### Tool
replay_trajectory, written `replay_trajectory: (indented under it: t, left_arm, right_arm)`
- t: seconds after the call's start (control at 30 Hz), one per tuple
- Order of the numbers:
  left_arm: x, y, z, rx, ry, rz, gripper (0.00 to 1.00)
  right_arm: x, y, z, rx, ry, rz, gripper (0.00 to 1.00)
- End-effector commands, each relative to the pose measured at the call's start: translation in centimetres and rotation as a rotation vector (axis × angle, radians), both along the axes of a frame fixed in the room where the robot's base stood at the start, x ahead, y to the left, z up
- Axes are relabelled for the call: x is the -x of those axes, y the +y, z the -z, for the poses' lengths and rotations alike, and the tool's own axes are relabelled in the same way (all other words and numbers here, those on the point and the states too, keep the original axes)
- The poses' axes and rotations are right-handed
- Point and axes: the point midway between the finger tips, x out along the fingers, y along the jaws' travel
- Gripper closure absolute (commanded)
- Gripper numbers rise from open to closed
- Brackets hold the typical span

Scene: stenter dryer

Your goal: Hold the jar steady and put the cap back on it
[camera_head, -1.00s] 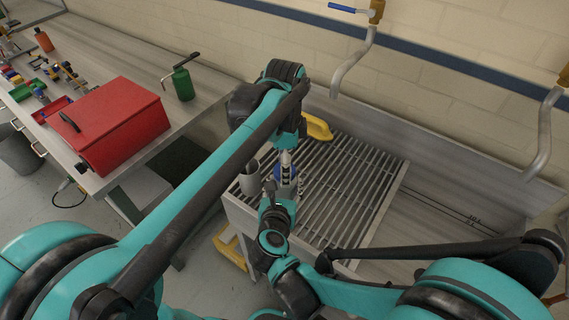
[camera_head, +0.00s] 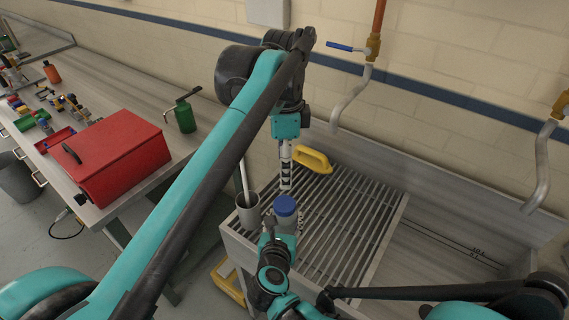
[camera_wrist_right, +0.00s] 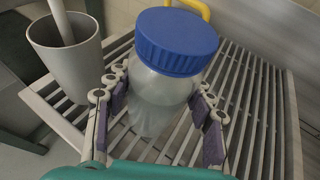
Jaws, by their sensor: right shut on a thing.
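A clear jar (camera_wrist_right: 150,98) stands on the slatted rack with a blue cap (camera_wrist_right: 176,42) on its mouth; I cannot tell how tightly the cap sits. The cap also shows in the head view (camera_head: 286,205). My right gripper (camera_wrist_right: 160,118) is shut around the jar's body, one finger pad on each side. In the head view my right gripper (camera_head: 283,238) reaches the jar from the front. My left gripper (camera_head: 286,186) points down above and behind the cap, apart from it. Its fingers are seen edge-on, and no object shows between them.
A grey cup (camera_head: 248,212) with a rod (camera_head: 243,170) in it stands close left of the jar. The slatted rack (camera_head: 350,225) is clear to the right. A red toolbox (camera_head: 115,150) and green can (camera_head: 184,115) are on the left bench.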

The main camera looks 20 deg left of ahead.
Motion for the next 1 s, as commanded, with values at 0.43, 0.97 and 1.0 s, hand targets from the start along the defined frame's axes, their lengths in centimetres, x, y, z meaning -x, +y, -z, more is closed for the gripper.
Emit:
replay_trajectory:
  t: [0.43, 0.97, 1.0]
  left_arm:
    - [0.0, 0.0, 0.1, 0.0, 0.0, 0.0, 0.29]
    - [0.0, 0.0, 0.1, 0.0, 0.0, 0.0, 0.29]
    - [0.0, 0.0, 0.1, 0.0, 0.0, 0.0, 0.29]
  right_arm:
    - [0.0, 0.0, 0.0, 0.0, 0.0, 0.0, 0.23]
    - [6.2, -0.7, -2.5, 0.002, 0.0, -0.006, 0.23]
    - [6.9, -0.7, -2.8, 0.0, 0.0, -0.007, 0.23]
